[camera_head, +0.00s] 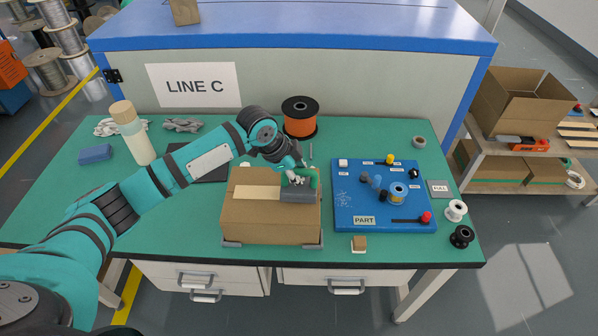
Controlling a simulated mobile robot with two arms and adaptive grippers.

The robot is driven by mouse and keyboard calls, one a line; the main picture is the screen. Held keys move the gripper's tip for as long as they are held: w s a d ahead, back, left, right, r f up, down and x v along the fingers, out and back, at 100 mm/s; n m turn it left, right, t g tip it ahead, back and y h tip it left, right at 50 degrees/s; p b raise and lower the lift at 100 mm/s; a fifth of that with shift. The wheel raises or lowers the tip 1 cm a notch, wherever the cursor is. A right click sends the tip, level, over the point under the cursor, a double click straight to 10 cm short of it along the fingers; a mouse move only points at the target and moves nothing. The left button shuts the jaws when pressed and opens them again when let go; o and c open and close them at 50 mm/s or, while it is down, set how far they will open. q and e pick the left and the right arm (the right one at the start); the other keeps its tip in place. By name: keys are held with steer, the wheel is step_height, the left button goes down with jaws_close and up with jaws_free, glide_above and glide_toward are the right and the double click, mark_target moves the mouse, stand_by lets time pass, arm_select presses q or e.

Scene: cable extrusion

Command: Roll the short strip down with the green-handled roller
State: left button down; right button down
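A closed brown cardboard box (268,222) stands on the green table. A pale short strip (256,192) lies across its top, and its right end meets or passes under the roller. The green-handled roller (299,194) has a grey body and is over the right part of the box top. My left gripper (297,178) is at the green handle and appears shut on it; the fingers are small and partly hidden. I cannot tell whether the roller presses on the strip. My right gripper is not in view.
A blue board (350,218) with several small parts lies right of the box. An orange spool (299,120) stands behind the box. A bottle (134,137) and a blue block (95,154) are at the left. White (455,210) and black (461,237) spools sit near the right edge.

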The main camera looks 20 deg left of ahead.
mark_target(283, 174)
arm_select(q)
steer(key=shift+f, duration=0.2)
stand_by(0.3)
steer(key=shift+s+a+p, duration=0.2)
steer(key=shift+a+p, duration=0.3)
steer(key=shift+a, duration=0.45)
steer(key=shift+s+a, duration=0.15)
steer(key=shift+a, duration=0.7)
steer(key=shift+a+p, duration=0.1)
steer(key=shift+p, duration=0.2)
